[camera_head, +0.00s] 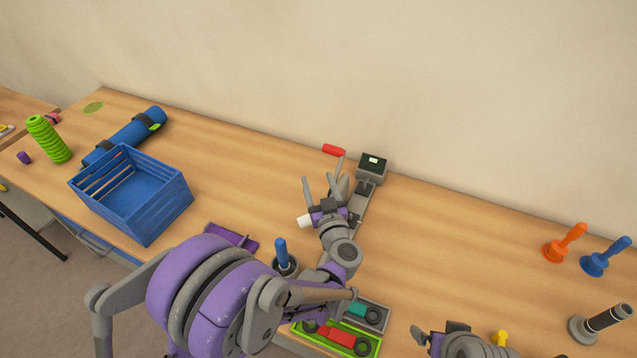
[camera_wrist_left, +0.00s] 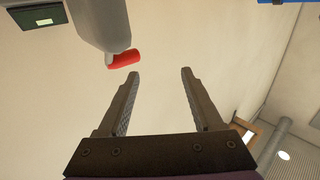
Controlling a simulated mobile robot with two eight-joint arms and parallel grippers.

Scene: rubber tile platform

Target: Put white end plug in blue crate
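A small white cylinder, which looks like the white end plug (camera_head: 305,221), shows just left of my left wrist in the head view. I cannot tell whether it touches the wrist. The blue crate (camera_head: 150,205) stands on the left part of the table, open at the top, and its visible inside looks empty. My left gripper (camera_head: 323,172) is right of the crate, fingers apart and pointing toward the wall. In the left wrist view my left gripper (camera_wrist_left: 160,74) has nothing between its fingers. My right gripper (camera_head: 432,338) is partly visible at the bottom edge; its opening is unclear.
A red piece (camera_head: 333,150) lies near a grey device with a display (camera_head: 372,168). A purple tray (camera_head: 232,237) and a blue-handled piece (camera_head: 282,254) stand between crate and arm. A green tray (camera_head: 338,338) is in front. Orange (camera_head: 565,243) and blue (camera_head: 605,257) pieces stand right.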

